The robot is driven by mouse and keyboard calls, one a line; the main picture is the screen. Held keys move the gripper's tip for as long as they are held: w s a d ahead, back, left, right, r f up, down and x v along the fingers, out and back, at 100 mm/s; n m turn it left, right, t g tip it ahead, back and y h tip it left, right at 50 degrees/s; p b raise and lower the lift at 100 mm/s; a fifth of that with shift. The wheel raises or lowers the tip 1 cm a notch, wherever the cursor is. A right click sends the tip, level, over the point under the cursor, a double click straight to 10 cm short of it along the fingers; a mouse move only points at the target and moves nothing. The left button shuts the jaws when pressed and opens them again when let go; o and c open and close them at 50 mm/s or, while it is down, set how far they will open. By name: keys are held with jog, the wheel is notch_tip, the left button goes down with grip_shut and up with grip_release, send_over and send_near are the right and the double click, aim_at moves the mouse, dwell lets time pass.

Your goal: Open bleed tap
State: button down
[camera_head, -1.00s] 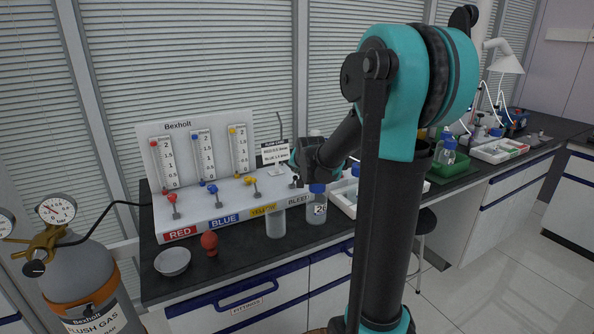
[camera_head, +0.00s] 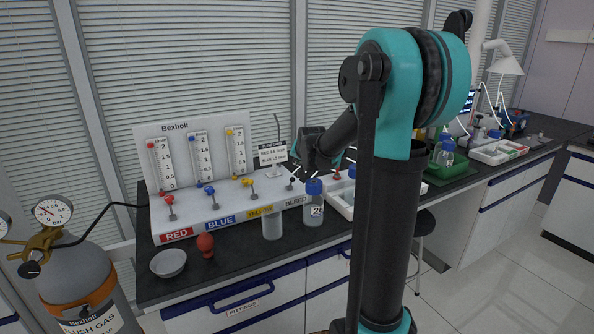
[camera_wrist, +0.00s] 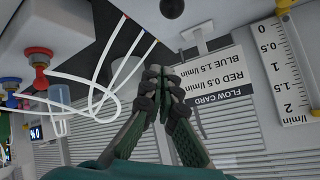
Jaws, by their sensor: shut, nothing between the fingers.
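The bleed tap (camera_head: 291,182) is a small black-knobbed tap at the right end of the white Bexholt panel (camera_head: 190,220), above the BLEED label (camera_head: 296,201). My gripper (camera_head: 299,173) is just above and beside it, apart as far as I can tell. In the wrist view my gripper (camera_wrist: 161,76) is shut and empty, its fingertips together. A round black knob (camera_wrist: 172,8) at that view's top edge looks like the bleed tap; most of its body is out of frame.
Red (camera_head: 169,205), blue (camera_head: 209,193) and yellow (camera_head: 250,186) taps stand left of the bleed tap. A blue-capped bottle (camera_head: 313,205) and clear cylinder (camera_head: 272,222) stand in front. A flow card (camera_head: 272,155) is behind. White tubes (camera_wrist: 95,95) loop beside my fingers.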

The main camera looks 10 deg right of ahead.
jog(key=s+r, duration=0.1)
jog(key=s, duration=0.8)
jog(key=shift+s+d+r, duration=0.3)
jog(key=shift+d, duration=0.05)
jog(key=shift+d, duration=0.1)
